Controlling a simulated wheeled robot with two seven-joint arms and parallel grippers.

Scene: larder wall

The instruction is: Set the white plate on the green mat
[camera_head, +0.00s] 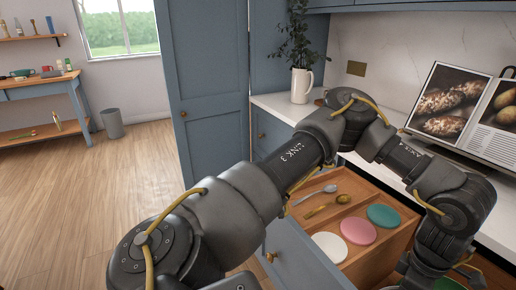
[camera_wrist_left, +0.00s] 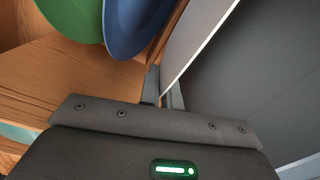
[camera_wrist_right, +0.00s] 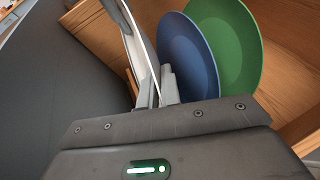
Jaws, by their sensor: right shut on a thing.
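In the right wrist view my right gripper (camera_wrist_right: 158,92) is shut on the thin rim of the white plate (camera_wrist_right: 146,48), which stands nearly edge-on beside a blue plate (camera_wrist_right: 187,55) and a green plate (camera_wrist_right: 232,45). In the left wrist view my left gripper (camera_wrist_left: 163,92) looks slightly open, with a thin pale straight-edged piece (camera_wrist_left: 195,45) running between its fingers. I cannot tell whether that piece is the white plate. Both grippers are hidden in the head view.
An open wooden drawer (camera_head: 381,262) holds spoons and flat white (camera_head: 329,247), pink (camera_head: 358,231) and teal (camera_head: 383,215) discs. My arms cover much of the counter. A white jug with a plant (camera_head: 301,85) and an open book (camera_head: 455,105) stand there.

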